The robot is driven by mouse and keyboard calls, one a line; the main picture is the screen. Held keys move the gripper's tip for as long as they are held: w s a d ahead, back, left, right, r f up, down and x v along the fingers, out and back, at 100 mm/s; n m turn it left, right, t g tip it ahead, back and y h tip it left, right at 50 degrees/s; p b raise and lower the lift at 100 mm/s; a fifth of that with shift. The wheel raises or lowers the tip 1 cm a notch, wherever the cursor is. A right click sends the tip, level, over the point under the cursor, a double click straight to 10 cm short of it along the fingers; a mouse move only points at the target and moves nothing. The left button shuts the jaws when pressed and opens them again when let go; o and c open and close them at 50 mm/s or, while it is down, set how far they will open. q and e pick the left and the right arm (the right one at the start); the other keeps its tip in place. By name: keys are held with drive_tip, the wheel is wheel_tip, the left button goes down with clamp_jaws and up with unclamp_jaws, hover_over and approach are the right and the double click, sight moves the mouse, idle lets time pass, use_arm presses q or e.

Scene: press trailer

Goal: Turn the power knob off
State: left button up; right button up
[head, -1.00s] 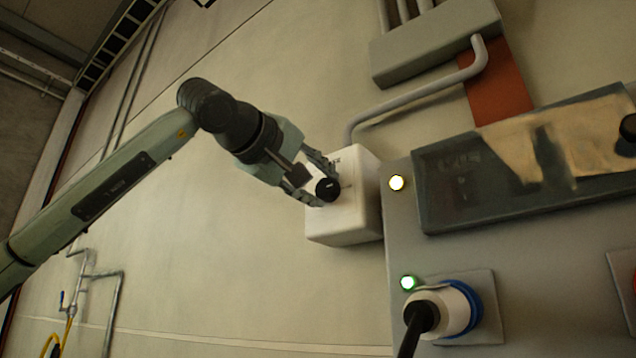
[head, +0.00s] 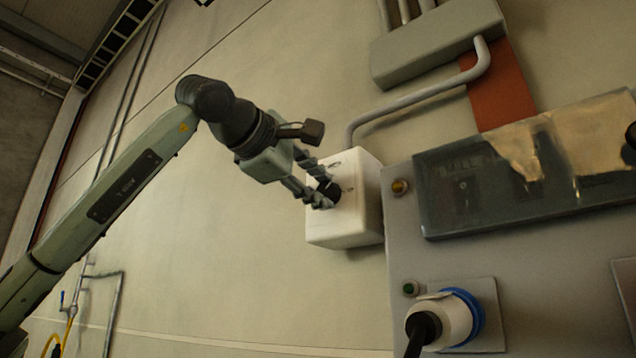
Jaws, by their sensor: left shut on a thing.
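The black power knob (head: 329,191) is on the front of a white box (head: 347,226) fixed to the wall, in the middle of the head view. My left gripper (head: 322,190) comes in from the left and is shut on the knob, with its fingers on either side of it. The fingers hide part of the knob, so its pointer mark cannot be read. The right gripper is not in view.
A grey panel (head: 400,250) stands right of the white box, with an unlit amber lamp (head: 400,187), an unlit green lamp (head: 410,288) and a plugged-in blue-rimmed connector (head: 464,318). A conduit (head: 420,97) runs above the box.

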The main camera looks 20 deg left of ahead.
use_arm(q)
drive_tip(key=n, duration=0.2)
drive_tip(key=shift+r+n, duration=0.1)
drive_tip(key=shift+n, duration=0.2)
drive_tip(key=shift+n+g+h+p, duration=0.3)
drive_tip(key=shift+n+p, duration=0.1)
drive_tip(key=shift+n, duration=0.8)
drive_tip(key=shift+a+n, duration=0.1)
drive_tip(key=shift+n, duration=0.6)
drive_tip(key=shift+n+h, duration=0.4)
drive_tip(key=shift+n, duration=0.9)
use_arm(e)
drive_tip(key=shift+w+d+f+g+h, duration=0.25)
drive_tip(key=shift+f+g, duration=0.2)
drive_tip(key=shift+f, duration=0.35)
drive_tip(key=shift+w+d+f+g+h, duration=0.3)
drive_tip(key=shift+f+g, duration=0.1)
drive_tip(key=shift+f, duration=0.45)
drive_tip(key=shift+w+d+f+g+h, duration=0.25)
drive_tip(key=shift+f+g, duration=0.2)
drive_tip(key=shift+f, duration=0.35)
use_arm(q)
drive_tip(key=o, duration=1.2)
drive_tip(key=shift+w, duration=0.1)
drive_tip(key=shift+c, duration=0.2)
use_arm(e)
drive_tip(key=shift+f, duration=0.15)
use_arm(q)
drive_tip(key=v, duration=1.2)
